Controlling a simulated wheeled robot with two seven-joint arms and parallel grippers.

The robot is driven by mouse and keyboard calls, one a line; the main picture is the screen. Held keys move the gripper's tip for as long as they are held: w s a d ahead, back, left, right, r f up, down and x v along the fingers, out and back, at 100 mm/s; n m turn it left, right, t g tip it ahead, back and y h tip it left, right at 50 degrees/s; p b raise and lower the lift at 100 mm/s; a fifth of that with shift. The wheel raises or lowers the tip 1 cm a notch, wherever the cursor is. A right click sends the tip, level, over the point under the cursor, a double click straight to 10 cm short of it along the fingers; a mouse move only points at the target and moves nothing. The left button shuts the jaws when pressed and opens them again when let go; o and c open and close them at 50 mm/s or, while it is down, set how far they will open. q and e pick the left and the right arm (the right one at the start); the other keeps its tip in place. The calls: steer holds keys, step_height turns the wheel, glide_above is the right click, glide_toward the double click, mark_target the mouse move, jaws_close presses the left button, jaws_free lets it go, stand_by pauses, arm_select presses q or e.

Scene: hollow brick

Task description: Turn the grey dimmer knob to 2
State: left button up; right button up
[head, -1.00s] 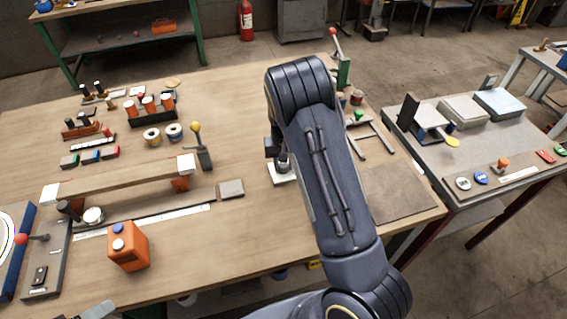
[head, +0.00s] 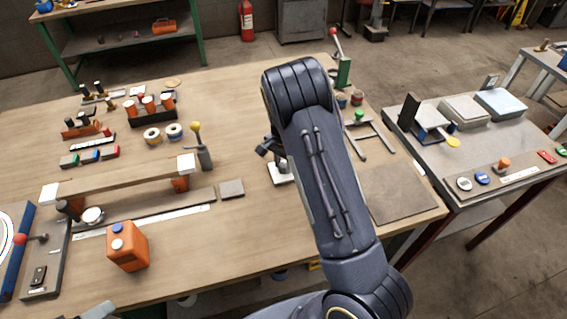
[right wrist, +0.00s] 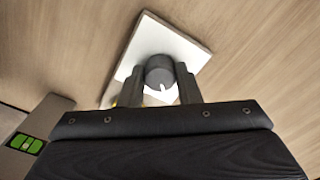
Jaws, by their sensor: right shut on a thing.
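The grey dimmer knob (right wrist: 160,72) stands on a square white plate (right wrist: 148,38) in the right wrist view. A white mark on the knob points toward the bottom of that view. My right gripper (right wrist: 160,86) is shut on the knob, one finger on each side. No scale numbers can be read. In the head view, the white plate (head: 279,176) lies on the wooden bench, and my right arm hides part of the plate and most of the gripper (head: 268,147). My left gripper is not clearly seen.
A grey flat block (head: 231,189) and a yellow-topped lever (head: 199,146) stand left of the plate. An orange can (head: 127,247) is at the front left. A metal frame (head: 372,138) and a brown mat (head: 399,193) are on the right.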

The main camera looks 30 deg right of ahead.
mark_target(283, 165)
steer(key=shift+m, duration=1.5)
steer(key=o, duration=1)
steer(key=shift+c, duration=0.2)
step_height(283, 165, up, 8)
steer(key=shift+f+b, duration=0.25)
steer(key=shift+b, duration=0.05)
steer(key=shift+r, duration=0.2)
